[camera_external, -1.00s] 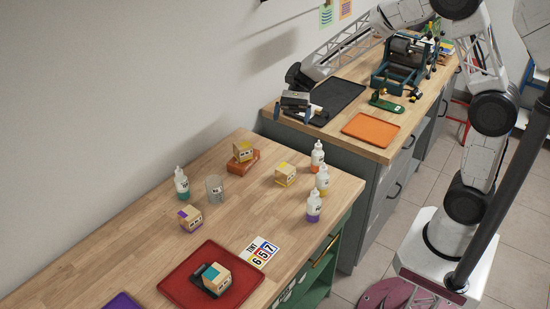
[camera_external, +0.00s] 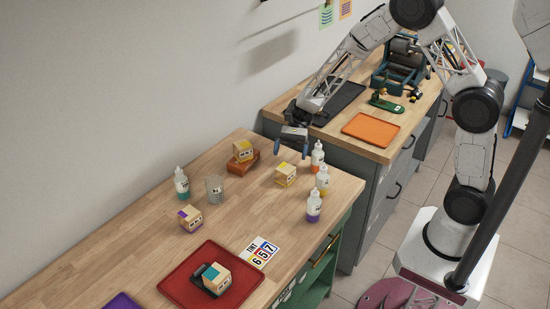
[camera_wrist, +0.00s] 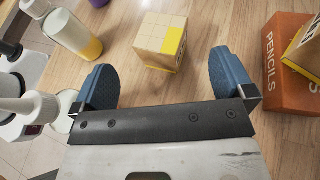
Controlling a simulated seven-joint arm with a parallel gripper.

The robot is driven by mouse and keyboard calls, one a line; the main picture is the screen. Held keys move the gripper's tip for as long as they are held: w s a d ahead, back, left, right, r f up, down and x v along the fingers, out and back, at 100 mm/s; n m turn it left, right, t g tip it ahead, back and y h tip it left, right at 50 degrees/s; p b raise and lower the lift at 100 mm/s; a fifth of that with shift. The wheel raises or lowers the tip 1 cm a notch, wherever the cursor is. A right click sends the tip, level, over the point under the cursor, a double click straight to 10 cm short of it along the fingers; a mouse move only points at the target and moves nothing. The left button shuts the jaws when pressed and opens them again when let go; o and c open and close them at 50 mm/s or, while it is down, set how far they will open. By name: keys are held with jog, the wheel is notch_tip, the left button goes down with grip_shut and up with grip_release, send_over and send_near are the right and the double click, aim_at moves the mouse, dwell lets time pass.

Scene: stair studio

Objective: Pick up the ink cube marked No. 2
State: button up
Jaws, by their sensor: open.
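Several wooden ink cubes show, and I cannot read the number on any of them. A yellow-striped cube (camera_external: 285,174) stands on the wood tabletop; in the wrist view this cube (camera_wrist: 158,43) lies ahead, between the fingers' directions. Another yellow-marked cube (camera_external: 243,150) sits on an orange pencils box (camera_external: 240,166). A purple-striped cube (camera_external: 191,218) stands at the left. A teal-striped cube (camera_external: 217,278) sits on the red tray (camera_external: 181,281). My gripper (camera_external: 291,153) is open and empty, above and behind the yellow-striped cube; its blue fingers show apart in the wrist view (camera_wrist: 161,70).
White bottles with orange (camera_external: 317,157), yellow (camera_external: 323,181) and purple (camera_external: 313,207) bands stand right of the yellow-striped cube. A tint card (camera_external: 260,252) lies in front. The tabletop's middle is clear.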

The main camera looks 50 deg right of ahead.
aim_at(287, 165)
jog(key=shift+x, duration=1.25)
jog(key=shift+a, duration=0.1)
jog(key=shift+x, duration=2.5)
jog(key=c, duration=0.9)
